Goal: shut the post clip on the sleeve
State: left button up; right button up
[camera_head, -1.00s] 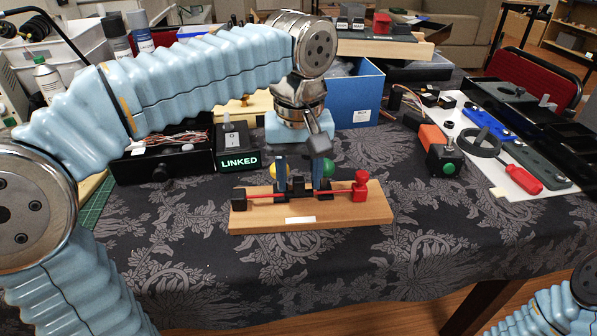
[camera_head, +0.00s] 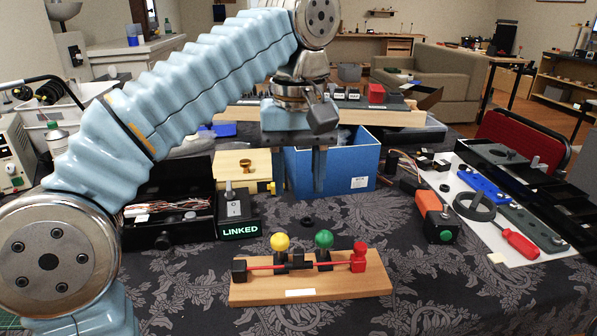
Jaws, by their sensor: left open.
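A wooden board (camera_head: 350,285) lies on the patterned cloth in front of me. A thin red rod (camera_head: 263,267) runs along it from a black end block (camera_head: 239,271) to a red end piece (camera_head: 359,257). Between them stand a yellow ball knob (camera_head: 280,242) and a green ball knob (camera_head: 324,239), with small black parts (camera_head: 297,261) at the rod. I cannot tell which of these is the clip or the sleeve, nor whether it is shut. My left gripper (camera_head: 299,185) is open and empty, fingers pointing down, above and behind the board. My right gripper is out of view.
A blue box (camera_head: 350,165) is behind my gripper.

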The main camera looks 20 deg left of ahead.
aim_at(280, 247)
jog(key=k, duration=1)
